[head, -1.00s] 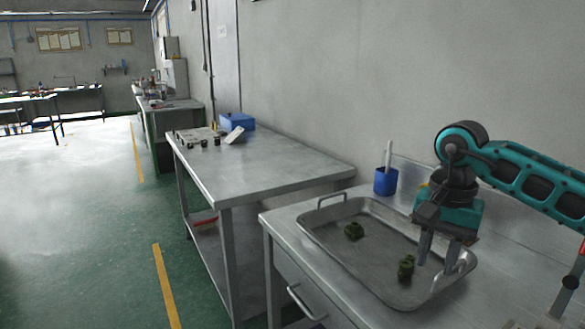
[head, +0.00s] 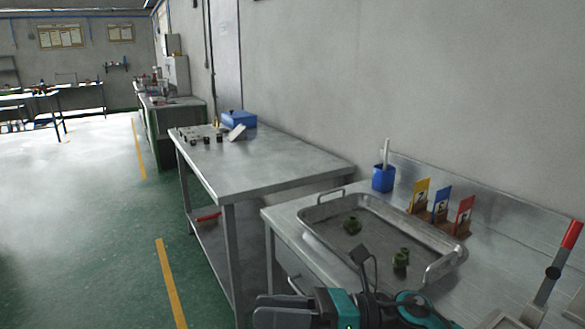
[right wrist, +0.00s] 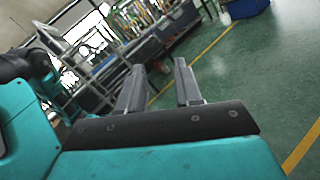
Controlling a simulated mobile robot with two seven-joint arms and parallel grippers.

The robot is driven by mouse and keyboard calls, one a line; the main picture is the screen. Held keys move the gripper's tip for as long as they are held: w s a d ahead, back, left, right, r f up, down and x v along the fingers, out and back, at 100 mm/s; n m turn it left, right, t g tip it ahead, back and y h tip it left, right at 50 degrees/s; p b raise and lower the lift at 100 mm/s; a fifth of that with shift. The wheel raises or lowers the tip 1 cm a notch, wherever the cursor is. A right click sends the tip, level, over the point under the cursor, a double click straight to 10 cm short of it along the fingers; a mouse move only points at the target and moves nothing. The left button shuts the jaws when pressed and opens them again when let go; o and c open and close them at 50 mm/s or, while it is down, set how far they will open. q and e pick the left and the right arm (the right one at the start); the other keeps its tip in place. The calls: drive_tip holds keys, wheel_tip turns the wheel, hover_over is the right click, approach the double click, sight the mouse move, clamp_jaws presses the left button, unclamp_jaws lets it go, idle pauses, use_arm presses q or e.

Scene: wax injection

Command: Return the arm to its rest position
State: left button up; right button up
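My right arm (head: 410,308) is folded low at the bottom of the head view, in front of the tray table. My right gripper (head: 268,310) points left there, beside the table's front edge. In the right wrist view its two fingers (right wrist: 160,85) stand apart with nothing between them, and floor and furniture show beyond. My left gripper is in neither view.
A red-handled lever (head: 560,255) is at right. Green floor (head: 100,260) at left is clear.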

drive_tip(key=w+d+f+m+t+h, duration=0.2)
drive_tip(key=d+f+m+t+h, duration=0.45)
drive_tip(key=m, duration=0.85)
drive_tip(key=w+d+f+m+t+h, duration=0.1)
drive_tip(key=d+f+m+t+h, duration=0.15)
drive_tip(key=m+t, duration=1)
drive_tip(key=s+d+f+m+g+h, duration=0.4)
drive_tip(key=s+d+f+m, duration=0.1)
drive_tip(key=f+m, duration=0.3)
drive_tip(key=s+d+f+m+g+h+p, duration=0.1)
drive_tip(key=s+d+f+m+g+h, duration=0.3)
drive_tip(key=m, duration=0.7)
drive_tip(key=s+d+f, duration=0.2)
drive_tip(key=s+f, duration=0.2)
drive_tip(key=f, duration=0.1)
drive_tip(key=shift+s+f+p, duration=0.25)
drive_tip(key=shift+p, duration=0.05)
